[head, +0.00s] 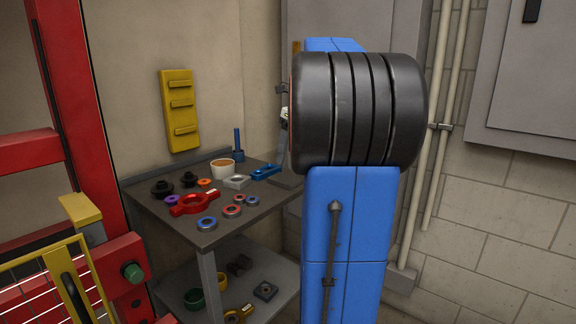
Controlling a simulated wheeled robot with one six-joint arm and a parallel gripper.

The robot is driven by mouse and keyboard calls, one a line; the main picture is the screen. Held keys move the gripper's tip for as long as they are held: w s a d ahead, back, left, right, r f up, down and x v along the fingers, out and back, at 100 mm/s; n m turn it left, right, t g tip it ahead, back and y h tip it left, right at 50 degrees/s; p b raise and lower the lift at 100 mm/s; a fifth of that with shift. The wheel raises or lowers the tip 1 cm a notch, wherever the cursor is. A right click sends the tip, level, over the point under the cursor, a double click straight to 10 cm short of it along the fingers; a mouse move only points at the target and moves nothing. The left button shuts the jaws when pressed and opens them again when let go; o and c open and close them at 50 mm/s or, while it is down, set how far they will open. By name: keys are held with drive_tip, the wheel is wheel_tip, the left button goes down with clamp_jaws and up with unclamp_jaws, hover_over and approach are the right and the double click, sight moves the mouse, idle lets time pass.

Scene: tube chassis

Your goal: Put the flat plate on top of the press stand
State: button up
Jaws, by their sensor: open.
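My blue and black arm stands large in front, right of the table. My gripper does not show.
The table (155,205) also carries a red two-handled part (195,203), a white cup (222,167), a blue post (238,148) and several rings. Its lower shelf (215,290) holds more parts. A red frame (75,110) with a yellow guard (60,270) stands at left.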

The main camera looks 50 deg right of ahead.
drive_tip(key=shift+v, duration=1.7)
